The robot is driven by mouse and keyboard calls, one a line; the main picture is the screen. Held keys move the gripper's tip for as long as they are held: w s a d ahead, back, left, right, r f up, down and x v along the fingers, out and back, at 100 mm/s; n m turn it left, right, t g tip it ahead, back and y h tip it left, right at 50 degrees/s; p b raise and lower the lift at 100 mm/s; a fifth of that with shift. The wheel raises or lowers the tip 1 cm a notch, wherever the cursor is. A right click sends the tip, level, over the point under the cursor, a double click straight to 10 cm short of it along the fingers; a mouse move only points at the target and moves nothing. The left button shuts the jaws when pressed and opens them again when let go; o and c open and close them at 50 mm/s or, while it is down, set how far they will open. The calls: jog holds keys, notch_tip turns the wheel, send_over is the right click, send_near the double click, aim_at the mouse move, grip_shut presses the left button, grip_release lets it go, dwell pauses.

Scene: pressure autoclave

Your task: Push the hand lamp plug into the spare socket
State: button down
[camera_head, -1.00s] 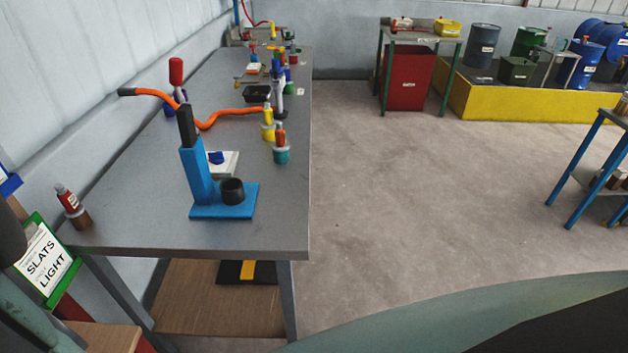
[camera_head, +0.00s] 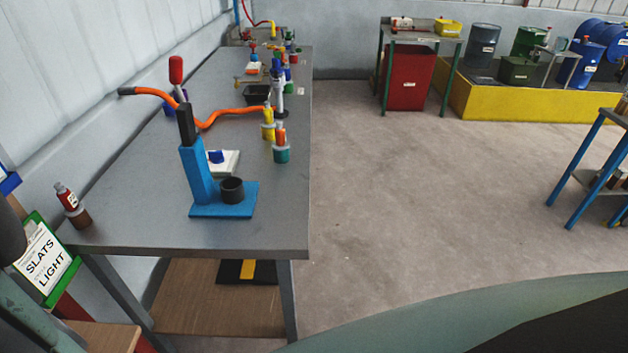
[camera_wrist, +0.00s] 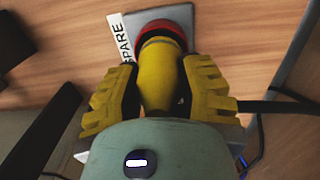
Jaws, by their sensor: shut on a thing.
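In the wrist view my gripper (camera_wrist: 160,74) is shut on the yellow plug (camera_wrist: 159,78), with a ribbed yellow finger on each side of it. The plug's far end lies against or inside the red ring of the spare socket (camera_wrist: 160,27); I cannot tell how deep it sits. The socket is on a grey plate (camera_wrist: 184,14) on a wood-coloured surface. A white label reading SPARE (camera_wrist: 122,40) is left of it. Black cable shows at right, partly hidden by my gripper. In the head view I can make out neither gripper, plug nor socket.
In the wrist view a dark block (camera_wrist: 18,38) is at upper left. In the head view a long grey bench (camera_head: 150,232) holds a blue stand (camera_head: 203,178), an orange hose (camera_head: 222,113) and several bottles. The floor right of the bench is clear.

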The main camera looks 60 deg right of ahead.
jog(key=shift+w+a+b, duration=0.35)
jog(key=shift+w, duration=0.15)
dwell(0.3)
jog(key=c, duration=0.5)
grip_release()
jog(key=shift+c, duration=0.2)
jog(key=v, duration=1.2)
